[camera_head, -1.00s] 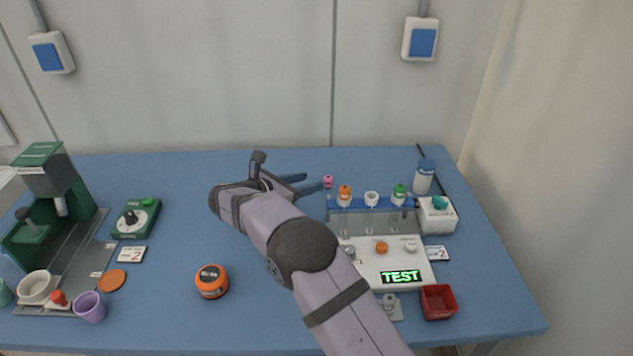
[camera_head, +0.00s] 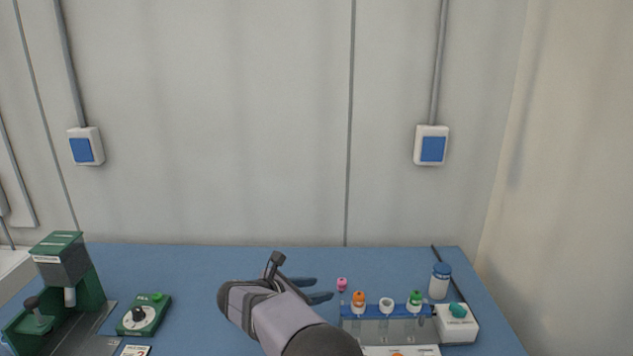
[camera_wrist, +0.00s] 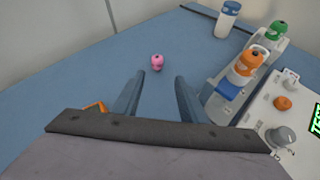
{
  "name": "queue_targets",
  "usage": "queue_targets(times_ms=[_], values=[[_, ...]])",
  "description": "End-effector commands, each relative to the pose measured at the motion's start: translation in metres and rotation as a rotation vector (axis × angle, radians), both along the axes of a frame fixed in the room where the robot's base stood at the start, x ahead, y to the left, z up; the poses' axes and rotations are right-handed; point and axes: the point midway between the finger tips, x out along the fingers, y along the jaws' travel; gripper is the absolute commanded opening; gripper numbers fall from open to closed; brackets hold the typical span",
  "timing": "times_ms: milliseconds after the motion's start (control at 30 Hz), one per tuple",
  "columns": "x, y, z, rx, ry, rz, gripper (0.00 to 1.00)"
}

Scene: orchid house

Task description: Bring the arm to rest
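My gripper (camera_head: 326,289) is over the blue table, left of the tube rack, with its fingers pointing right. In the wrist view my gripper (camera_wrist: 158,88) shows two fingers spread apart with nothing between them, so it is open and empty. A small pink object (camera_head: 342,284) lies on the table just beyond the fingertips. It also shows ahead of the gap in the wrist view (camera_wrist: 157,62), apart from both fingers. The rest of my arm runs down out of the bottom of the head view.
A tube rack (camera_head: 377,311) with orange, white and green caps stands right of the gripper. A white-and-blue bottle (camera_head: 440,281) and a white box with a teal knob (camera_head: 457,323) stand right. Green machine (camera_head: 70,285) and timer (camera_head: 145,314) are left. Table centre-left is clear.

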Motion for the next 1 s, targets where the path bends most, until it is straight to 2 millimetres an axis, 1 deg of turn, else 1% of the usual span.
queue_targets(times_ms=[33, 167, 267, 367, 400, 467, 567, 600, 667, 700, 767, 800, 900, 1000], values=[[-0.005, -0.004, 0.012, 0.076, -0.007, -0.02, 0.38], [-0.026, -0.01, 0.02, 0.319, -0.027, -0.095, 0.38], [-0.046, -0.012, 0.029, 0.528, -0.05, -0.178, 0.38], [-0.071, -0.015, 0.04, 0.751, -0.079, -0.297, 0.38], [-0.084, -0.021, 0.045, 0.836, -0.094, -0.365, 0.38], [-0.104, -0.036, 0.048, 0.944, -0.115, -0.488, 0.38], [-0.148, -0.076, 0.046, 1.063, -0.154, -0.757, 0.38], [-0.168, -0.092, 0.044, 1.095, -0.172, -0.874, 0.38], [-0.201, -0.114, 0.041, 1.134, -0.201, -1.054, 0.38], [-0.224, -0.126, 0.039, 1.158, -0.221, -1.174, 0.38], [-0.256, -0.14, 0.037, 1.189, -0.255, -1.347, 0.38], [-0.277, -0.146, 0.036, 1.204, -0.277, -1.454, 0.38], [-0.319, -0.153, 0.033, 1.228, -0.325, -1.682, 0.38], [-0.348, -0.155, 0.03, 1.24, -0.363, -1.846, 0.38]])
